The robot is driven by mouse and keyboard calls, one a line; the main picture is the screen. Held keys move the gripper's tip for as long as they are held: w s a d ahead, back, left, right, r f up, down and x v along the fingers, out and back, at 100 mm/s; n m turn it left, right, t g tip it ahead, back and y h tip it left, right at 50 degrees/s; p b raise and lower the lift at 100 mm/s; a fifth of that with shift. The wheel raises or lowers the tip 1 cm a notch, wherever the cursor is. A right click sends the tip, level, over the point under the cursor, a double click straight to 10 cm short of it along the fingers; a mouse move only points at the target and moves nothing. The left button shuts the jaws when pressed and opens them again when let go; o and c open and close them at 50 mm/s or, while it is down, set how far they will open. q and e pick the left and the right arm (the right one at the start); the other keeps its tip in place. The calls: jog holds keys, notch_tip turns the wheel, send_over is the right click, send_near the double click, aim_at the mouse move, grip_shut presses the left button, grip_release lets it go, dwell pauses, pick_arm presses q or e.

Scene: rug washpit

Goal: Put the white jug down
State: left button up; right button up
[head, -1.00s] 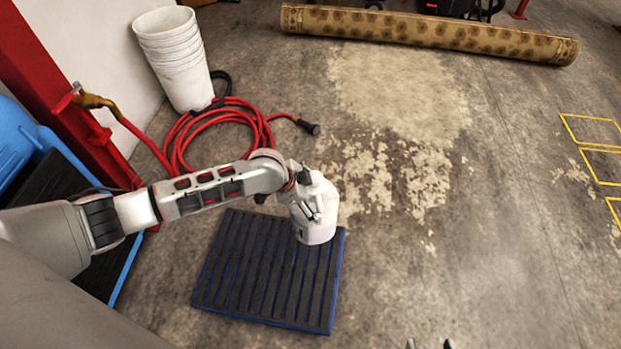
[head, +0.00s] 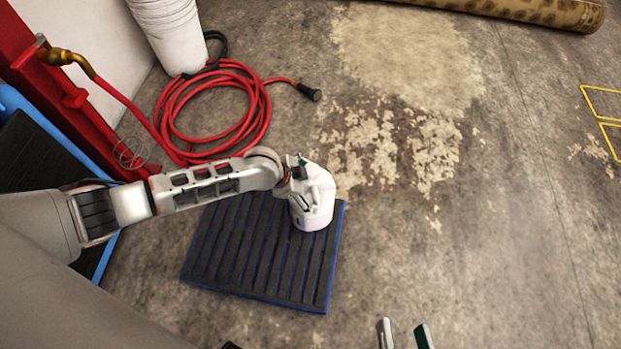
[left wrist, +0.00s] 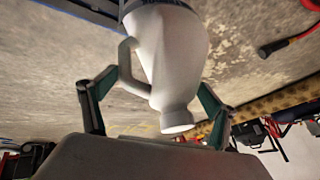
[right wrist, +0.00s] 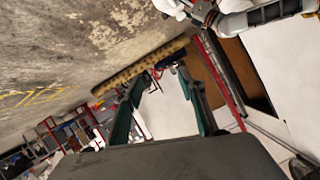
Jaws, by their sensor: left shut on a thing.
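The white jug (head: 315,208) is in my left gripper (head: 300,180), over the upper right part of a dark slatted mat with blue edges (head: 255,255). In the left wrist view the jug (left wrist: 170,55) is between the two fingers, with its handle at the left and its neck toward the gripper. Its base is beside the dark mat at the top edge of that view. I cannot tell whether the base touches the mat. My right gripper (head: 405,333) is empty at the bottom edge of the head view; its fingers stand apart in the right wrist view (right wrist: 162,80).
A coiled red hose (head: 215,110) with a black nozzle lies behind the mat. A stack of white buckets (head: 170,35) stands by the wall. A rolled rug (head: 540,10) lies at the far right.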

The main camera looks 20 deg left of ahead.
pick_arm(q)
jog(key=shift+f, duration=0.6)
jog(key=shift+w+r, duration=0.15)
jog(key=shift+r, duration=0.05)
jog(key=o, duration=2)
jog(key=shift+f, duration=0.2)
jog(key=shift+c, duration=0.2)
pick_arm(e)
jog(key=shift+s+a+m, duration=0.1)
jog(key=shift+a+m, duration=0.35)
jog(key=shift+m, duration=0.05)
